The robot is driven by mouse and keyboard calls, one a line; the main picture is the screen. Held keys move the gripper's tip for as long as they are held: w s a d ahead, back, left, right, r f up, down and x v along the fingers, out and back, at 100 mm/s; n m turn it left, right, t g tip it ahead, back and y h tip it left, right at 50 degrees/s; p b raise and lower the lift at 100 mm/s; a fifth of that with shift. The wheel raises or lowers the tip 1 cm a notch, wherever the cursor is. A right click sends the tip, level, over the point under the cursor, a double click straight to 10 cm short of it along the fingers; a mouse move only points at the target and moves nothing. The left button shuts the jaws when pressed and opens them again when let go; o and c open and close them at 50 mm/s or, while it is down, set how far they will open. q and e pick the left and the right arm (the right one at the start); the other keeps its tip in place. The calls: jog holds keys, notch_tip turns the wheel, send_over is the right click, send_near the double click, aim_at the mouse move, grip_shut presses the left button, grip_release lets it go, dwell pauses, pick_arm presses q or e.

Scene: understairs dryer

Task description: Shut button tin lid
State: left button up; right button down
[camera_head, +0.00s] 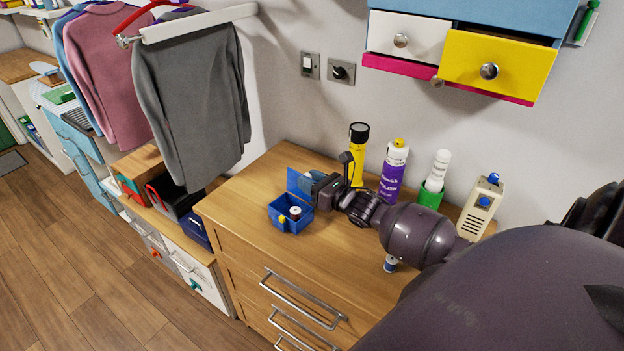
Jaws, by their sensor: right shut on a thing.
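The gripper's dark body hides part of the lid and the exact contact. My left gripper is not in view.
Drawers (497,66) hang above. The chest top (245,195) is clear left of the tin.

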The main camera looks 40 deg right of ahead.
jog(key=shift+s+a+r+n, duration=0.15)
jog(key=shift+a+n, duration=0.45)
jog(key=shift+n, duration=0.6)
jog(key=shift+a+n+b, duration=0.4)
jog(key=shift+a+n, duration=0.1)
jog(key=shift+n, duration=0.5)
jog(key=shift+s+a+n, duration=0.1)
jog(key=shift+a+n, duration=0.1)
jog(key=shift+n, duration=0.2)
jog(key=shift+r, duration=0.1)
jog(key=c, duration=0.9)
grip_release()
